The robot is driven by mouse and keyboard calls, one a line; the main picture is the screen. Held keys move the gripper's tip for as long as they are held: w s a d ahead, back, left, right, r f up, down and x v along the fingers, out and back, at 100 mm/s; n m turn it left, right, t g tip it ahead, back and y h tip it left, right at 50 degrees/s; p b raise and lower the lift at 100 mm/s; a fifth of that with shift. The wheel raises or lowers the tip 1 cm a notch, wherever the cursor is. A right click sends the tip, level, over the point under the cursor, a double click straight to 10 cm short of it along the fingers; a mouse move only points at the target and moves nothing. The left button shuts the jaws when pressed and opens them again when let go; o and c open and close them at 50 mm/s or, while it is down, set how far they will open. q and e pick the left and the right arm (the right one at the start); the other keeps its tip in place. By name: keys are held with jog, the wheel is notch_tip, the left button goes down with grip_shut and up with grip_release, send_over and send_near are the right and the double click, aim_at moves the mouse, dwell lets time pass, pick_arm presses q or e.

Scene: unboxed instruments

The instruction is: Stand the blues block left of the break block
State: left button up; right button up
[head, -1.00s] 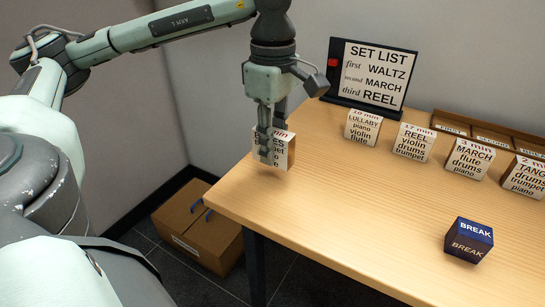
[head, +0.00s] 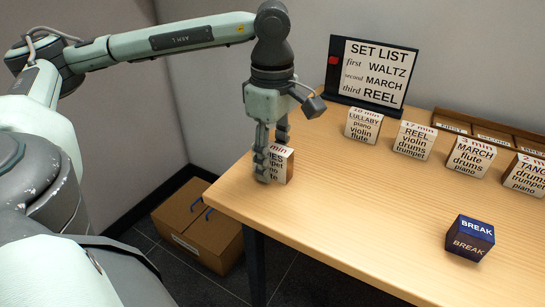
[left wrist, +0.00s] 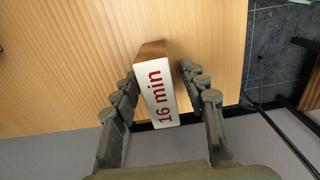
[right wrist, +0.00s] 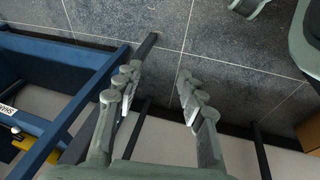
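The blues block (head: 280,165), a white card-faced wooden block, stands upright at the table's left end, near the edge. Its lettering is partly hidden by my left gripper (head: 273,158). In the left wrist view its white top reading "16 min" (left wrist: 157,95) lies between the fingers of my left gripper (left wrist: 156,75), with a gap on each side. That gripper is open around it. The dark blue break block (head: 470,238) sits on the table well to the right and nearer the front. My right gripper (right wrist: 159,71) is open and empty, above the floor.
Lullaby (head: 363,126), reel (head: 413,141), march (head: 469,157) and tango (head: 525,174) blocks stand in a row behind. A set list board (head: 370,75) and a wooden compartment rack (head: 480,127) are at the back. The table (head: 350,205) between blues and break is clear.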

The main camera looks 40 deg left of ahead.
aim_at(273, 146)
jog(key=shift+d+f, duration=0.1)
jog(key=shift+f, duration=0.05)
pick_arm(q)
jog(key=shift+r, duration=0.55)
notch_tip(273, 146, up, 11)
jog(key=shift+f+p, duration=0.15)
jog(key=shift+p, duration=0.45)
jog(key=shift+r, duration=0.3)
pick_arm(e)
jog(key=x, duration=0.3)
jog(key=shift+s+a+f, duration=0.15)
jog(key=shift+s+a, duration=0.1)
jog(key=shift+a, duration=0.15)
